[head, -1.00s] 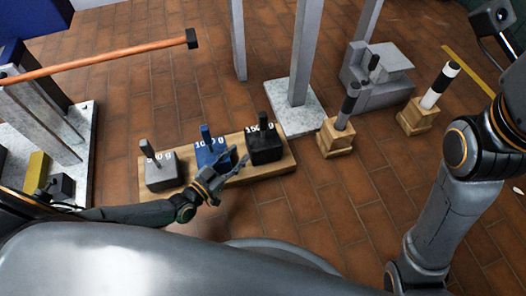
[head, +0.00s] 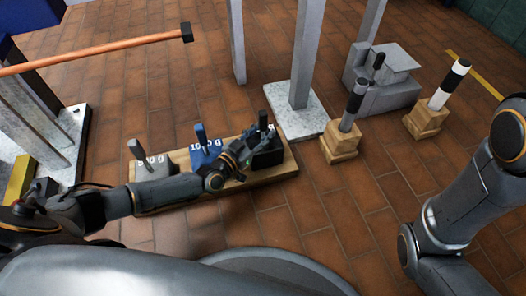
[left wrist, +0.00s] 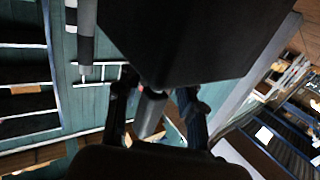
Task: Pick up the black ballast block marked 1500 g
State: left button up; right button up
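The black ballast block (head: 268,153) sits at the right end of a wooden board, its dark post (head: 264,122) upright. Its marking is mostly hidden. My left gripper (head: 243,152) is at the block's left side, between it and the blue block. In the left wrist view the dark block (left wrist: 200,40) fills the upper middle, just beyond my left gripper's fingers (left wrist: 158,98). The fingers are spread apart; a grey cylindrical thing shows between them, and I cannot tell if they touch it. My right gripper is out of view.
A blue block (head: 205,153) marked 1000 g and a grey block (head: 150,170) share the wooden board (head: 285,168). A grey post base (head: 297,122) stands behind. Striped batons in wooden stands (head: 341,143) are to the right. An orange bar (head: 95,52) crosses upper left.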

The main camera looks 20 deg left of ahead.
pick_arm(q)
jog(key=shift+w+d, duration=0.1)
jog(key=shift+w, duration=0.2)
grip_shut()
jog(key=shift+w+r, duration=0.1)
jog(key=shift+r, duration=0.2)
jog(key=shift+d+r, duration=0.1)
jog(key=shift+r, duration=0.05)
